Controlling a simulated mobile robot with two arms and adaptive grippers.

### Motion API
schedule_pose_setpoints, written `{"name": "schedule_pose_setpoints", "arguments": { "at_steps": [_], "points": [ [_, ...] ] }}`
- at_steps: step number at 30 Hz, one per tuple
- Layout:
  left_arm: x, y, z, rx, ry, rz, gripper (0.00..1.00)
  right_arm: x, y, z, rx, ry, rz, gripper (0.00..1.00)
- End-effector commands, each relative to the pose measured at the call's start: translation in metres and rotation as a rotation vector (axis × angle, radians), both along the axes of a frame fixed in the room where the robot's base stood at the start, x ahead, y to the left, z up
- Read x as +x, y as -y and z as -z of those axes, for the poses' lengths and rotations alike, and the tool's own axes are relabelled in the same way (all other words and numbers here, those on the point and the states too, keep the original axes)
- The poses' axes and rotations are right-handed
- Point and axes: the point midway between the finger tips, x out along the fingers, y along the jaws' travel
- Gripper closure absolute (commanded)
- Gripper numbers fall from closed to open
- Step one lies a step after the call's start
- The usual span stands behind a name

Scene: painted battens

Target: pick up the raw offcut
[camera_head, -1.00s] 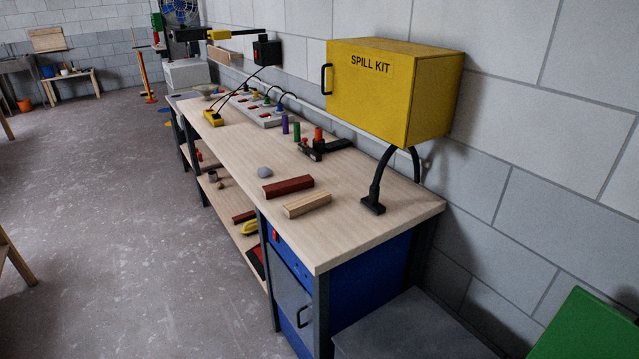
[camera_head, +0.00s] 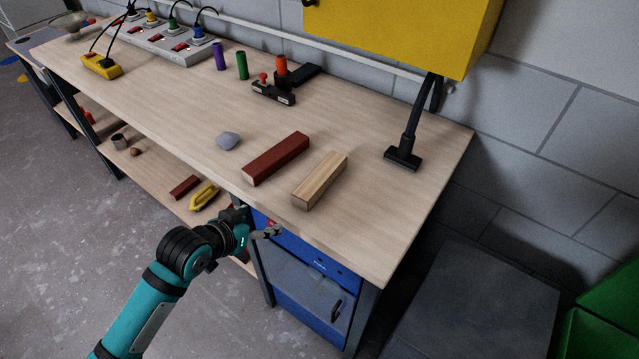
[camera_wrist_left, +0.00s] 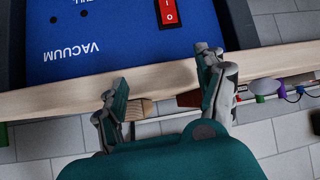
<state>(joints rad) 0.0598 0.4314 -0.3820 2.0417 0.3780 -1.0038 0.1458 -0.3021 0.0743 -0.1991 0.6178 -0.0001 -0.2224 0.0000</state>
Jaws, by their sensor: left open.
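The raw offcut (camera_head: 320,180) is a bare pale wood block lying flat on the bench top near its front edge. A dark red painted batten (camera_head: 276,158) lies just left of it, roughly parallel, with a gap between. My left gripper (camera_head: 268,231) is open and empty, in front of the bench edge and left of the offcut, touching neither block. In the left wrist view the open fingers (camera_wrist_left: 165,90) frame the bench edge; the end of the offcut (camera_wrist_left: 140,109) shows beside one finger, partly hidden, and a bit of the red batten (camera_wrist_left: 188,98) shows beside the other.
A grey stone (camera_head: 228,141) lies left of the red batten. A black lamp-like stand (camera_head: 403,158) is on the right, below the yellow cabinet (camera_head: 400,30). Coloured cylinders and a power strip (camera_head: 165,45) stand further back. The bench edge (camera_head: 330,250) lies between gripper and blocks.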

Motion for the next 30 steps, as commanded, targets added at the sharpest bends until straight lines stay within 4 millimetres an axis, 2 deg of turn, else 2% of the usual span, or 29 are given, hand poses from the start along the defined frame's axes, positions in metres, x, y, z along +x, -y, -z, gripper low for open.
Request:
{"name": "schedule_pose_setpoints", "arguments": {
  "at_steps": [1,3,4,6,9,13,24,30],
  "points": [
    [-0.006,0.01,-0.023,-0.004,0.033,0.037,0.28,0.001,0.001,0.005,-0.001,0.001,0.0,0.77],
    [-0.001,0.021,-0.064,-0.021,0.1,0.094,0.28,0.001,0.001,0.006,0.0,0.003,0.0,0.77],
    [-0.002,0.026,-0.078,-0.026,0.12,0.118,0.28,0.001,0.001,0.007,-0.001,0.003,0.0,0.77],
    [-0.007,0.035,-0.101,-0.037,0.153,0.159,0.28,0.0,0.003,0.009,-0.004,0.002,-0.001,0.77],
    [-0.008,0.044,-0.114,-0.047,0.171,0.188,0.28,0.0,0.007,0.008,-0.008,0.002,-0.001,0.77],
    [0.006,0.056,-0.107,-0.05,0.172,0.192,0.28,0.0,0.01,0.005,-0.011,0.002,-0.002,0.77],
    [0.061,0.097,-0.07,-0.049,0.174,0.19,0.28,0.002,0.008,-0.004,-0.009,0.006,-0.003,0.77],
    [0.074,0.105,-0.061,-0.048,0.177,0.191,0.28,0.003,0.003,-0.005,-0.003,0.007,-0.002,0.77]
  ]
}}
